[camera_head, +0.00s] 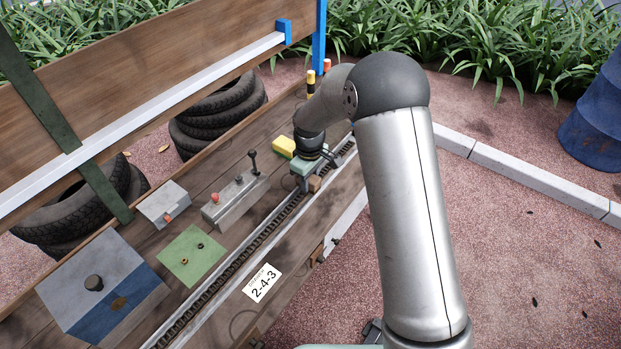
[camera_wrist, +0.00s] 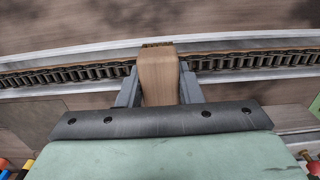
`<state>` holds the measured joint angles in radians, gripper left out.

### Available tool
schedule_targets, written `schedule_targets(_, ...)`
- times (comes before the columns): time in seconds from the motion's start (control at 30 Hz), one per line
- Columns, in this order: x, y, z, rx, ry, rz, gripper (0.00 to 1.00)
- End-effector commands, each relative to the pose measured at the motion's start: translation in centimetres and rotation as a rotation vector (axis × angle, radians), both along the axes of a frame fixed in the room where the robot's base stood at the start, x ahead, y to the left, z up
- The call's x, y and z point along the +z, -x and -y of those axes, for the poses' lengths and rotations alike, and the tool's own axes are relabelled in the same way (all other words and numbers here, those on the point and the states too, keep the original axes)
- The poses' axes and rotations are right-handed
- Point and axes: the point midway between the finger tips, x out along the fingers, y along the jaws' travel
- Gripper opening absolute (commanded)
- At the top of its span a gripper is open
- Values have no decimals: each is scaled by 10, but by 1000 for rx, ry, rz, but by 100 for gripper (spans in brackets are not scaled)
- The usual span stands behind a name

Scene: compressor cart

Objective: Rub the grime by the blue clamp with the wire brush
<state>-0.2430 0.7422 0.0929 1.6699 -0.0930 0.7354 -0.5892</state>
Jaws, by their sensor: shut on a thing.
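My gripper (camera_head: 307,181) is at the far part of the bench, low over the chain track. It is shut on the wire brush, whose brown wooden block shows between the fingers in the wrist view (camera_wrist: 158,78). Dark bristles show at the block's far end, at the chain (camera_wrist: 80,74); I cannot tell whether they touch it. The brush's block also shows as a small brown piece in the head view (camera_head: 315,183). A blue clamp (camera_head: 284,32) sits on the white rail at the top. I cannot make out a distinct grime patch beside it.
A yellow block (camera_head: 284,146) lies just left of my gripper. A lever box (camera_head: 234,202), a grey box with a red button (camera_head: 164,204), a green plate (camera_head: 193,256) and a blue-grey box (camera_head: 103,283) stand nearer. A "2-4-3" label (camera_head: 262,283) lies beside the track.

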Motion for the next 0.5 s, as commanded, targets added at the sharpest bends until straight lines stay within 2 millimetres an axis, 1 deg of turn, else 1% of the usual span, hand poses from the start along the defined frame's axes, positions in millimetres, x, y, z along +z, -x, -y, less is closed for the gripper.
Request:
schedule_targets(0.03, 16, -2, 0, -1, -2, 6, 8)
schedule_targets(0.07, 23, -2, 0, -1, -1, 7, 8)
schedule_targets(0.5, 61, -1, 1, -2, 0, 1, 8)
